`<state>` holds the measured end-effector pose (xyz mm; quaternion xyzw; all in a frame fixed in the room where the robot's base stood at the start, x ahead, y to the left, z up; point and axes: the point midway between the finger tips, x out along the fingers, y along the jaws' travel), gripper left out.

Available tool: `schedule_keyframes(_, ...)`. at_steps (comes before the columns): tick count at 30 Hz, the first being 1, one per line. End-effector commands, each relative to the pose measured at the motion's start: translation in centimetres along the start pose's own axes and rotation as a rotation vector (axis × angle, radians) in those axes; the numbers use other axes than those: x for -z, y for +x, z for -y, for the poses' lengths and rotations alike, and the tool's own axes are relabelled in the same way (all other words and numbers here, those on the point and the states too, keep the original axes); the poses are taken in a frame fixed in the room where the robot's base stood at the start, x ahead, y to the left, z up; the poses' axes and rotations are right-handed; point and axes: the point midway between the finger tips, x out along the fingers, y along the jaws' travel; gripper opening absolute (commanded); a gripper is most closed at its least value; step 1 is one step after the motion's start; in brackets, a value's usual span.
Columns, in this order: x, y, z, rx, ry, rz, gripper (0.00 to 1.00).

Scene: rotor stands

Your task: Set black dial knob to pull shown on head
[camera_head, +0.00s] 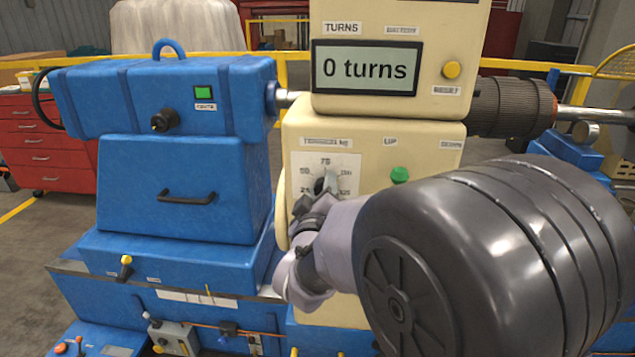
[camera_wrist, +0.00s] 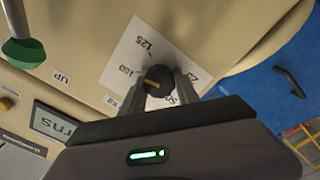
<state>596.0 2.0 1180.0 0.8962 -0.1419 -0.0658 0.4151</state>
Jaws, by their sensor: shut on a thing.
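The black dial knob (camera_head: 326,182) sits on a white scale plate (camera_head: 345,165) on the cream panel. In the head view, the plate carries numbers in an arc, with 75 at the top. In the wrist view, the knob (camera_wrist: 158,76) has a light pointer line, and 125 and 100 can be read on the plate (camera_wrist: 120,62). My gripper (camera_head: 314,203) is shut on the knob, with one finger on each side (camera_wrist: 160,88). My arm covers the lower part of the plate in the head view. I cannot tell which number the pointer meets.
A display (camera_head: 366,69) above the dial reads "0 turns". A blue housing (camera_head: 180,95) stands left. A dark ribbed cylinder (camera_head: 510,106) is at the right.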

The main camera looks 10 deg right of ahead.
Motion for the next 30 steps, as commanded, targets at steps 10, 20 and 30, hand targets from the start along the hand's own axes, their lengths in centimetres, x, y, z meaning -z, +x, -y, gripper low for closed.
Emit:
schedule_keyframes(10, 0.03, -0.01, 0.05, 0.001, -0.224, 0.0, 0.0)
schedule_keyframes(20, -0.04, -0.02, 0.14, 0.001, -0.318, 0.001, 0.0)
schedule_keyframes(30, -0.07, -0.02, 0.17, 0.001, -0.331, 0.001, 0.0)
